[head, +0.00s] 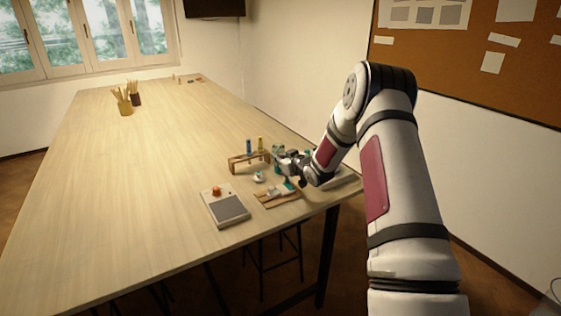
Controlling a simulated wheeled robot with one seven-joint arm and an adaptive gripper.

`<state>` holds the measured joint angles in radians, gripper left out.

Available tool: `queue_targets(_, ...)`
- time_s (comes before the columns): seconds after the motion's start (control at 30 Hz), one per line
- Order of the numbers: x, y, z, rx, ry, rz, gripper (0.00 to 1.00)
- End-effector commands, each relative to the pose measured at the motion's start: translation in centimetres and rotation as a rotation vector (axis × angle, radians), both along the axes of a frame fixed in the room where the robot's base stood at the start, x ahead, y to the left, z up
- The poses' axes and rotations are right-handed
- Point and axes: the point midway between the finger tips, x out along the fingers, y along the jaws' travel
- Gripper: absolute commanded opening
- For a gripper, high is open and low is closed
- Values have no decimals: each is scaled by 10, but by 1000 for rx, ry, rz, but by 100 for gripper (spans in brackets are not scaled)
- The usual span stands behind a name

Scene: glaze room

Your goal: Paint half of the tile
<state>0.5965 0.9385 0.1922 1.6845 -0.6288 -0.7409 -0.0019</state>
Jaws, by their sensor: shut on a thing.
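A pale tile (276,191) lies on a light wooden board (264,200) near the table's right edge. A teal patch (289,184) shows at the tile's right end. I cannot tell whether it is paint on the tile or the end of a tool. My gripper (289,171) is just above this spot, pointing down. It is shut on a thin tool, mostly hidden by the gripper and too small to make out. A small white pot (259,177) with a teal top stands left of the gripper.
A wooden rack (238,165) with blue and yellow vials stands behind. A grey-topped box (226,208) with an orange knob lies front left. A cup of sticks (124,103) stands far back. The table's (130,200) left and middle are clear. The corkboard wall (480,75) is at right.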

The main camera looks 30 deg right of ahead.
Motion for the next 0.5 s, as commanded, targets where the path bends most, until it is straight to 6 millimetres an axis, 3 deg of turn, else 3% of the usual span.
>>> queue_targets(0.27,0,0,2,0,-1,0,0)
queue_targets(0.5,0,0,17,-1,-3,0,0)
